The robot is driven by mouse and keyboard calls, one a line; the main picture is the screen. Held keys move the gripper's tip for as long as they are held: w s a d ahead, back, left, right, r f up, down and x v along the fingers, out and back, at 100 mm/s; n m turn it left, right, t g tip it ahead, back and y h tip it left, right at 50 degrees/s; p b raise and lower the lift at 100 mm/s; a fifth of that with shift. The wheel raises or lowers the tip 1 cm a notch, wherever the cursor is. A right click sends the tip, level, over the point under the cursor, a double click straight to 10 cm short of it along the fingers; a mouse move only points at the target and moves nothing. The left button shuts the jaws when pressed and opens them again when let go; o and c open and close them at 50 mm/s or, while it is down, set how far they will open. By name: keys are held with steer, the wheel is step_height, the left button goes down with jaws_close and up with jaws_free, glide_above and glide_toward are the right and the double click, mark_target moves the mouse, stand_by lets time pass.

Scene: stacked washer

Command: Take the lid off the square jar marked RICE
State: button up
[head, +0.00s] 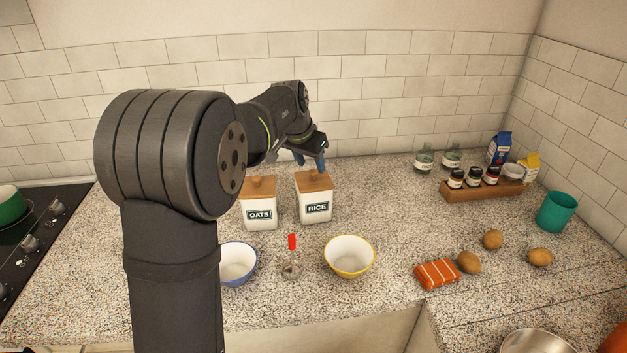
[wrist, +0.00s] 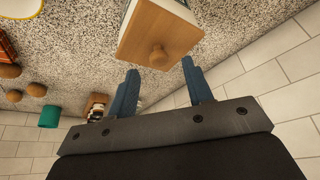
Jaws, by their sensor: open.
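The square white RICE jar (head: 314,208) stands on the speckled counter with its wooden lid (head: 314,181) on top. In the wrist view the wooden lid (wrist: 158,36) shows at the top centre, with its round knob (wrist: 158,57) facing my gripper. My gripper (wrist: 158,78) is open, with blue fingers spread and nothing between them. The knob lies just beyond the fingertips, roughly midway between them. In the head view my gripper (head: 312,162) is above the back of the RICE lid and partly hides its knob.
The OATS jar (head: 259,208) with a wooden lid stands close to the left. A blue bowl (head: 237,262), a red-handled utensil (head: 291,256) and a yellow bowl (head: 349,256) are in front. A wooden rack (head: 485,188) of small jars is at the right. The tiled wall rises behind.

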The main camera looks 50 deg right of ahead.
mark_target(313, 176)
steer(key=x, duration=0.3)
jaws_close()
steer(key=shift+r, duration=0.1)
